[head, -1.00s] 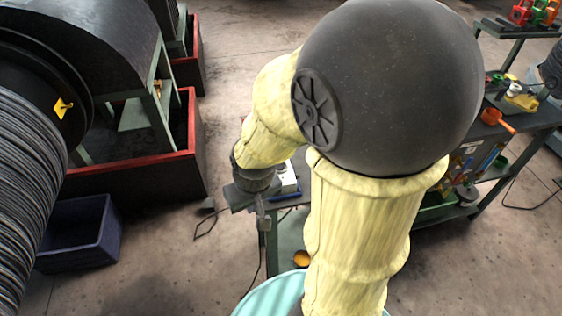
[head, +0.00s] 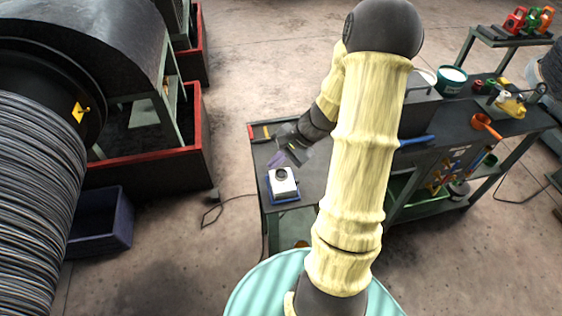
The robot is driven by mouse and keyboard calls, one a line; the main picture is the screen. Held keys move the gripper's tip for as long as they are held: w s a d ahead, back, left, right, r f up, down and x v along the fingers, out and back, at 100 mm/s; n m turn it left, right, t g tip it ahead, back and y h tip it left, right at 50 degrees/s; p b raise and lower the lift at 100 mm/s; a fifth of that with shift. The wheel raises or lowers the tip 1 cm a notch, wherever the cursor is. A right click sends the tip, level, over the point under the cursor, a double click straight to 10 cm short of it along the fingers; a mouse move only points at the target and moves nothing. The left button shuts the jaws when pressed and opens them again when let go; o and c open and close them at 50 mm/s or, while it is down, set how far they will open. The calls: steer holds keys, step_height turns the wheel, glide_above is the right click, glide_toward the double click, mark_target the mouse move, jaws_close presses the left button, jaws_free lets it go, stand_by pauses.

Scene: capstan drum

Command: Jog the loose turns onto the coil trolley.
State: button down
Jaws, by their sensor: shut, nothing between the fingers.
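A large drum wound with many turns of grey wire (head: 40,190) fills the left edge of the head view, with a black flange (head: 60,85) behind it. A small yellow piece (head: 79,112) sits on the flange. A white box with a round black top part (head: 283,184) sits on a blue base on the dark workbench (head: 262,150). My gripper (head: 284,158) is shut and empty, just behind and above the white box, apart from it. Its fingertips are small and partly unclear. I cannot pick out the coil trolley or any loose turns for certain.
A red-edged bin (head: 140,165) and a dark blue crate (head: 103,220) stand right of the drum. Orange funnel (head: 486,125), white tub (head: 451,79) and blue-handled tool (head: 417,140) lie on the bench. A cable (head: 222,208) trails on the floor. My sleeved arm hides the bench's middle.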

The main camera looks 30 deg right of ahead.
steer(key=d+m, duration=0.1)
steer(key=w+d+r+m+t, duration=0.1)
steer(key=w+d+m+t+y+p, duration=0.1)
steer(key=d, duration=0.1)
steer(key=shift+w+d+r, duration=0.1)
steer(key=shift+w+r, duration=0.1)
steer(key=shift+r, duration=0.15)
steer(key=b, duration=0.6)
glide_above(285, 174)
step_height(285, 174, down, 8)
steer(key=shift+r, duration=0.1)
steer(key=shift+f+b, duration=0.3)
steer(key=shift+f, duration=0.25)
steer(key=shift+w, duration=0.1)
steer(key=shift+s, duration=0.2)
stand_by(0.5)
stand_by(0.4)
